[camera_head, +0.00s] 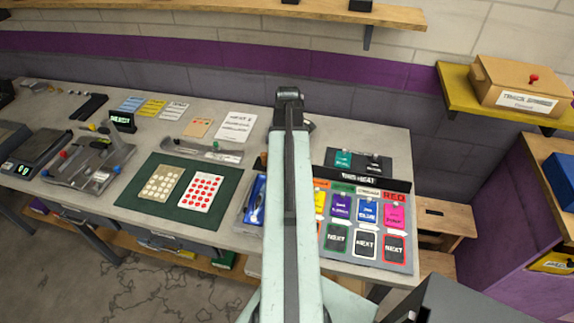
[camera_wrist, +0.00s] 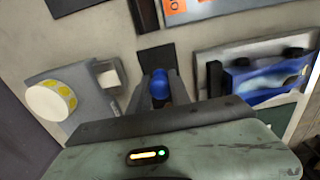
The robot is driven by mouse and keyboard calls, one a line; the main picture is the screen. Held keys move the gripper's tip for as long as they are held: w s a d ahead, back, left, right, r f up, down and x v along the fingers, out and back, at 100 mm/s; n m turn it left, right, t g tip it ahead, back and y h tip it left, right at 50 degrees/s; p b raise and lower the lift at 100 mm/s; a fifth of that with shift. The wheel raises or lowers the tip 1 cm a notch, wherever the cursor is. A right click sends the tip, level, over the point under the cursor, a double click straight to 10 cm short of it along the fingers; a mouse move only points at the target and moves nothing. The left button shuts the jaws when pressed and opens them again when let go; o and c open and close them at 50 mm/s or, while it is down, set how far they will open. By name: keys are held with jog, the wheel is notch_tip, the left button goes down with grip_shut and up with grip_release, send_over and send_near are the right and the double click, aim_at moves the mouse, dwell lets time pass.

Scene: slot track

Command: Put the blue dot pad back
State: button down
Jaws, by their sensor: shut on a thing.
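In the wrist view my gripper (camera_wrist: 160,100) is shut on a small rounded blue thing (camera_wrist: 159,82), low over the grey table. Only its top shows between the fingers, so I cannot tell whether it is the blue dot pad or whether it touches the surface. A dark square (camera_wrist: 155,58) lies just beyond the fingers. In the head view my arm hides the gripper and what it holds. A beige dotted sheet (camera_head: 162,183) and a red-dotted sheet (camera_head: 201,191) lie on the green mat (camera_head: 226,208).
In the wrist view a white roll with yellow dots (camera_wrist: 50,101) sits at left, and a tray (camera_wrist: 236,52) with a blue tool (camera_wrist: 265,78) at right. In the head view a board of coloured cards (camera_head: 404,254) lies right of my arm.

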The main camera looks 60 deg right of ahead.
notch_tip(320, 180, down, 3)
jog(key=shift+f+b, duration=0.15)
jog(key=shift+b, duration=0.85)
jog(key=shift+r, duration=0.3)
jog(key=shift+f, duration=0.25)
jog(key=c, duration=1.2)
grip_release()
jog(key=shift+r, duration=0.1)
notch_tip(320, 180, up, 12)
jog(key=p, duration=1.2)
jog(key=shift+r+p, duration=0.25)
jog(key=shift+p, duration=0.1)
jog(key=shift+f, duration=0.1)
jog(key=shift+w, duration=0.1)
